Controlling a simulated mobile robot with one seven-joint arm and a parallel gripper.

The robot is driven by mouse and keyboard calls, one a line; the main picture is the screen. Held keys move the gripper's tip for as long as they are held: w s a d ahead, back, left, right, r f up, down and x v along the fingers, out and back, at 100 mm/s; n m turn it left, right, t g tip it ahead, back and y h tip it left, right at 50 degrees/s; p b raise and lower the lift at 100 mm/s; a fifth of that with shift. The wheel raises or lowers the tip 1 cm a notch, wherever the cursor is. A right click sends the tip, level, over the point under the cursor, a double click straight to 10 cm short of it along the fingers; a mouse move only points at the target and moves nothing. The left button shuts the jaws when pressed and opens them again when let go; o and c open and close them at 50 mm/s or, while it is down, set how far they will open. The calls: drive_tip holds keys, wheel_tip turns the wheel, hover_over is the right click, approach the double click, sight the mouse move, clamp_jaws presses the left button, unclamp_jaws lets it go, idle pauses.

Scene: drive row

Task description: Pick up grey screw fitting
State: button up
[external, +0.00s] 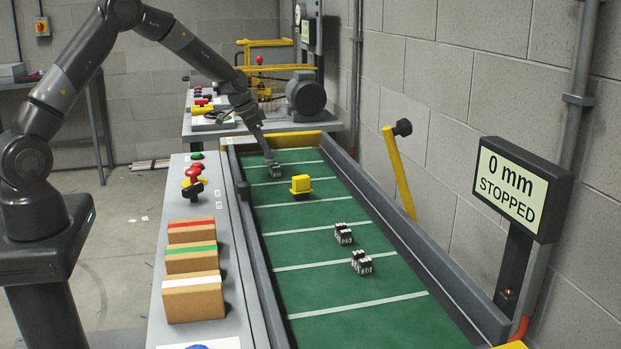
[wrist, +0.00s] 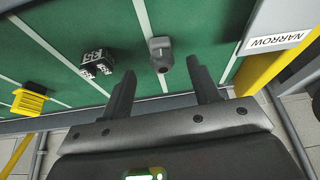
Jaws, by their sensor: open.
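The grey screw fitting (wrist: 160,52) lies on the green belt in the wrist view, a rounded grey piece with a darker end towards my gripper. My gripper (wrist: 159,75) is open, with a dark finger to either side of the line to the fitting. The fitting shows just beyond the gap between the fingertips, apart from both. In the external view my gripper (external: 270,157) is low over the far end of the belt. I cannot pick out the fitting there; the gripper or a small dark block may hide it.
A black block with white labels (wrist: 98,61) lies left of the fitting, close to the left finger. A yellow part (external: 300,186) and two more black blocks (external: 343,233) (external: 361,262) lie nearer on the belt. Raised side rails (external: 400,240) edge the belt. The sign reads 0 mm, STOPPED.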

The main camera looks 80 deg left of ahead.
sight(269, 153)
drive_tip(key=shift+w+x, duration=0.15)
drive_tip(key=shift+x, duration=1.25)
drive_tip(key=shift+w+x, duration=0.15)
drive_tip(key=shift+x, duration=1.2)
drive_tip(key=shift+r, duration=0.15)
drive_tip(key=shift+c, duration=0.4)
drive_tip(key=c, duration=1)
